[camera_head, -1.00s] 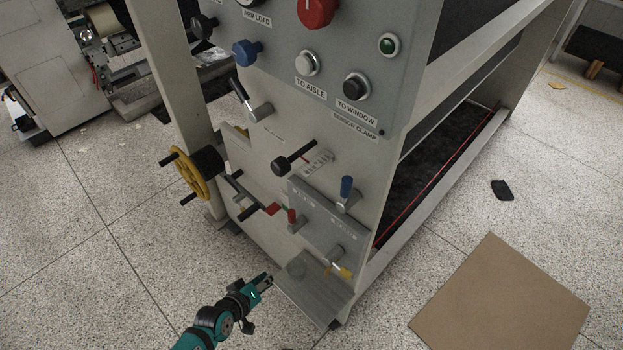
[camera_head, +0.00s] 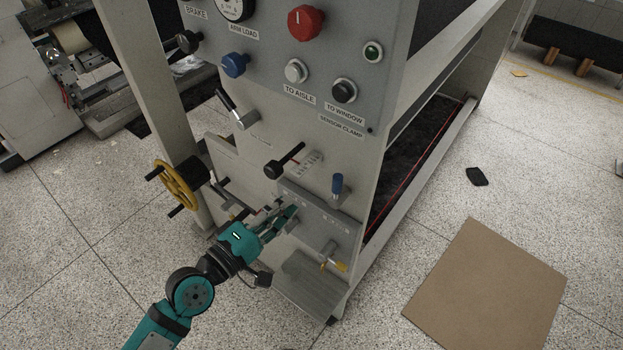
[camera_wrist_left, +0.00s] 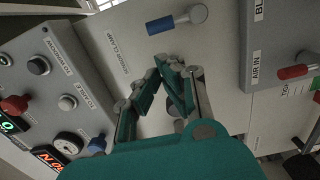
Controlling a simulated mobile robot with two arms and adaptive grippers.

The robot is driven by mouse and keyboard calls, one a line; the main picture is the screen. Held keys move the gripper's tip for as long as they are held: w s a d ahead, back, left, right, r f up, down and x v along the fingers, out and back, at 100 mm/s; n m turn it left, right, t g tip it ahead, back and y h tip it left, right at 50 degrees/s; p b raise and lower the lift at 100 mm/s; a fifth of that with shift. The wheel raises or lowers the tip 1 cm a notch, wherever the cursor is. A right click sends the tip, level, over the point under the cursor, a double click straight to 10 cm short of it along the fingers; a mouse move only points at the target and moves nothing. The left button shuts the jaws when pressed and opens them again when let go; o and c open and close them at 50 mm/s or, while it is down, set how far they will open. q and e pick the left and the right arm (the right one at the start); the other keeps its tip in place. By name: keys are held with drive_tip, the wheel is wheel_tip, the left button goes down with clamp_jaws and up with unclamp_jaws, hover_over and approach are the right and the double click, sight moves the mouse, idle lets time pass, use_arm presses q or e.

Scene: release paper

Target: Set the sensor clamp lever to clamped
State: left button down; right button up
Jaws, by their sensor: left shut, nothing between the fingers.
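The "SENSOR CLAMP" label (camera_head: 341,125) is at the lower right of the control panel. The nearest lever below it has a blue handle (camera_head: 337,184), which points up from its silver pivot in the head view. In the left wrist view this blue lever (camera_wrist_left: 172,22) lies beyond my fingertips, its handle pointing left from the round pivot. My left gripper (camera_head: 292,210) is shut and empty, left of and slightly below the blue lever, apart from it. Its fingers (camera_wrist_left: 165,62) converge in the left wrist view. My right gripper is not in view.
A black-knobbed lever (camera_head: 285,161) is above the gripper and a yellow-tipped lever (camera_head: 333,259) below right. A red-handled lever (camera_wrist_left: 297,72) shows in the wrist view. A yellow handwheel (camera_head: 178,187) is at left. A brown board (camera_head: 487,290) lies on the floor.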

sight(341, 186)
use_arm(q)
drive_tip(key=p+x, duration=0.2)
drive_tip(key=x, duration=0.8)
